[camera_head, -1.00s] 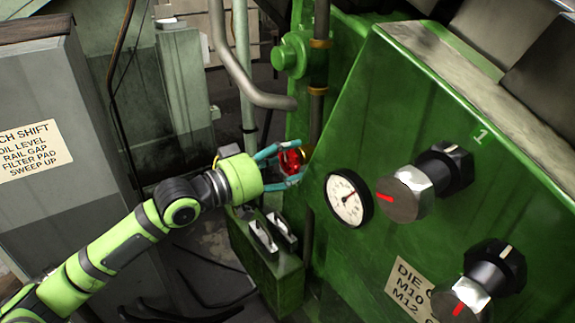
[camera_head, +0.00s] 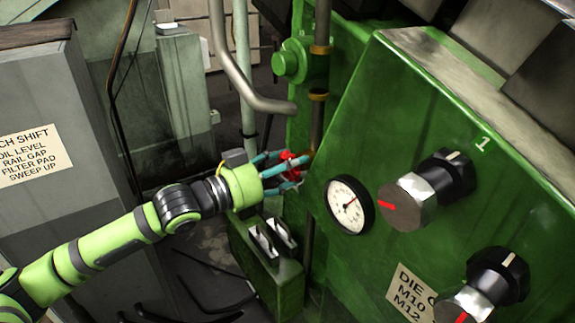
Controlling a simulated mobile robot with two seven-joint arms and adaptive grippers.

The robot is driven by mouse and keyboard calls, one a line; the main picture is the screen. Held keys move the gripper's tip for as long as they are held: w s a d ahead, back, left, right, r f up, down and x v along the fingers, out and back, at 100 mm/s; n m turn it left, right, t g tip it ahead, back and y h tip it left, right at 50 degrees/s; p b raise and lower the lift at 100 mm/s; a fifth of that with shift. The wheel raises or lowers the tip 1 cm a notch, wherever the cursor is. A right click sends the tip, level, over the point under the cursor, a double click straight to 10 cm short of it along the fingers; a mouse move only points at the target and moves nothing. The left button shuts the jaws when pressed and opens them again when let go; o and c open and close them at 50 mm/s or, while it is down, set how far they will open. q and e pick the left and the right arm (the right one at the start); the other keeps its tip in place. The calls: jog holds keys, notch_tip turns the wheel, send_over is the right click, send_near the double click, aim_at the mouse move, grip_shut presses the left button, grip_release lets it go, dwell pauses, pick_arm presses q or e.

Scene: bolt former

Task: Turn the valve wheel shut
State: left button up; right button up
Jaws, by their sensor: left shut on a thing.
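The red valve wheel (camera_head: 290,160) sits beside the vertical pipe at the left edge of the green machine. My left gripper (camera_head: 286,170) is shut on the wheel, with its teal fingers around the rim. The fingers hide part of the wheel. The wheel appears more edge-on than face-on. My right gripper is not in view.
The green machine panel (camera_head: 400,130) carries a white gauge (camera_head: 348,205) and two large knobs, the upper one (camera_head: 425,190) and the lower one (camera_head: 485,285). A green box with switches (camera_head: 265,255) lies below my gripper. A bent grey pipe (camera_head: 245,80) hangs above. A grey cabinet (camera_head: 60,110) stands left.

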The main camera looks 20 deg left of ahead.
pick_arm(q)
jog(key=shift+r, duration=0.55)
jog(key=o, duration=1.2)
jog(key=shift+d+f, duration=0.1)
jog(key=shift+f, duration=0.05)
jog(key=shift+c, duration=0.2)
jog(key=v, duration=0.7)
jog(key=shift+s, duration=0.25)
